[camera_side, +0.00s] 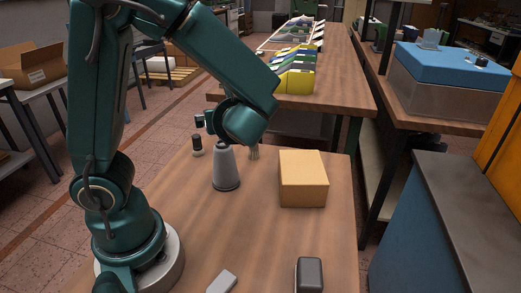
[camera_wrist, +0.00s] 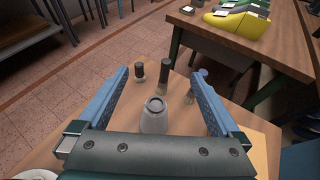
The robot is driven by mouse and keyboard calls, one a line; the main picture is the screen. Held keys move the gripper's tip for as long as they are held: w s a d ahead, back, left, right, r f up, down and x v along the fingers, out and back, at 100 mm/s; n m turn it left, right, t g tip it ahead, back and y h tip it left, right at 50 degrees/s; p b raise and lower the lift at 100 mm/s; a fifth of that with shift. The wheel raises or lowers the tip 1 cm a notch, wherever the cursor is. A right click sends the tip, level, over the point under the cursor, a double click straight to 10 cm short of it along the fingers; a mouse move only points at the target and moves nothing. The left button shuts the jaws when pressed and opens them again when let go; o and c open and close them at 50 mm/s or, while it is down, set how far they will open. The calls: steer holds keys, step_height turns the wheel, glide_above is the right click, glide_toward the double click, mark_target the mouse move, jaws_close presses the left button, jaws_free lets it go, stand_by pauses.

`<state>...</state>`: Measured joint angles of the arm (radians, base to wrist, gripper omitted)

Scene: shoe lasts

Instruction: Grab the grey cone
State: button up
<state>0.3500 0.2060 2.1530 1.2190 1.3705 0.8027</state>
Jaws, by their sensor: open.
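The grey cone (camera_side: 225,170) stands upright on the wooden table in the side view, just below my wrist. It also shows in the wrist view (camera_wrist: 154,119), wide base hidden behind my gripper's body and its round top facing up. My gripper (camera_wrist: 161,74) is open, with one blue finger on either side of the cone and a gap on both sides. In the side view my arm hides most of the gripper.
A small dark cylinder (camera_side: 197,147) stands behind the cone to the left, and another small post (camera_side: 254,151) behind to the right. A yellow box (camera_side: 303,180) stands to the right. A grey block (camera_side: 222,282) and a dark block (camera_side: 309,274) lie in front.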

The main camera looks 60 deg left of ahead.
mark_target(226, 168)
step_height(226, 168, down, 13)
steer(key=shift+f, duration=0.15)
steer(key=shift+x, duration=2.6)
steer(key=shift+c, duration=0.3)
jaws_close()
